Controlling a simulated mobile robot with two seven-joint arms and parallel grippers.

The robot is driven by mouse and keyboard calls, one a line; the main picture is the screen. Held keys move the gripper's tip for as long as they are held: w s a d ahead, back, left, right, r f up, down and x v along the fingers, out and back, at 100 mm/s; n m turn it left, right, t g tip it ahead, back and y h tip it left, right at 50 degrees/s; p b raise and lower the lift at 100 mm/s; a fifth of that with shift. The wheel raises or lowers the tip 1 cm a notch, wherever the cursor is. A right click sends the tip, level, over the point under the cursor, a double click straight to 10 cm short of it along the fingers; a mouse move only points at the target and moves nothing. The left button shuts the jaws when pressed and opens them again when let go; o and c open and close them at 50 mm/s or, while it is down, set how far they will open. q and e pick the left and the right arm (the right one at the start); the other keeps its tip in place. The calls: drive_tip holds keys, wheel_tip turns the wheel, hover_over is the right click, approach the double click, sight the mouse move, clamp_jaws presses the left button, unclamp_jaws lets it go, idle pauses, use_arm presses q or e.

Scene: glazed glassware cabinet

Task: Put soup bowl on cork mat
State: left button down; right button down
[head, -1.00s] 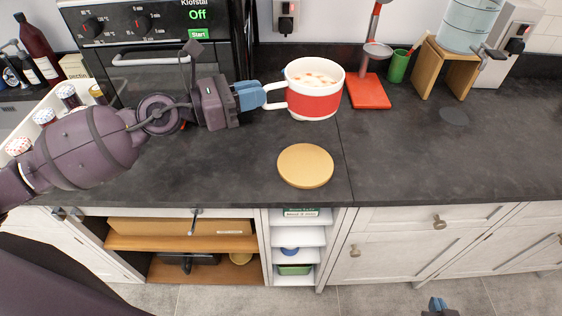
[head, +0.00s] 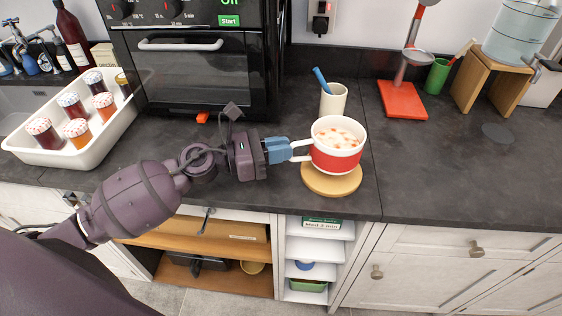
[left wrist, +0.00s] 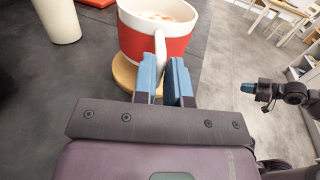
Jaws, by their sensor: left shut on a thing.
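The soup bowl (head: 336,158) is white with a red band and a side handle, and holds pale soup with orange bits. My left gripper (head: 291,150) is shut on its handle, and the bowl is upright. The bowl also shows in the left wrist view (left wrist: 155,42), with the blue fingers (left wrist: 166,82) around the handle. The round cork mat (head: 331,186) lies on the dark worktop directly under the bowl, mostly covered by it. I cannot tell whether the bowl touches the mat. In the left wrist view the mat's edge (left wrist: 124,72) shows below the bowl. My right gripper (left wrist: 248,88) is empty, away over the floor.
A cream cup (head: 333,101) with a blue-handled utensil stands just behind the bowl. A white tray of jars (head: 110,125) is at the left. A red-based stand (head: 402,100), a green cup (head: 436,76) and a wooden stand (head: 482,82) are at the back right.

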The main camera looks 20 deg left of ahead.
use_arm(q)
wheel_tip(320, 180, down, 3)
drive_tip(key=shift+r+b, duration=0.2)
drive_tip(key=shift+b, duration=0.1)
drive_tip(key=shift+f, duration=0.4)
drive_tip(key=c, duration=1.6)
unclamp_jaws()
drive_tip(key=shift+f, duration=0.25)
drive_tip(key=o, duration=0.4)
drive_tip(key=shift+o, duration=0.2)
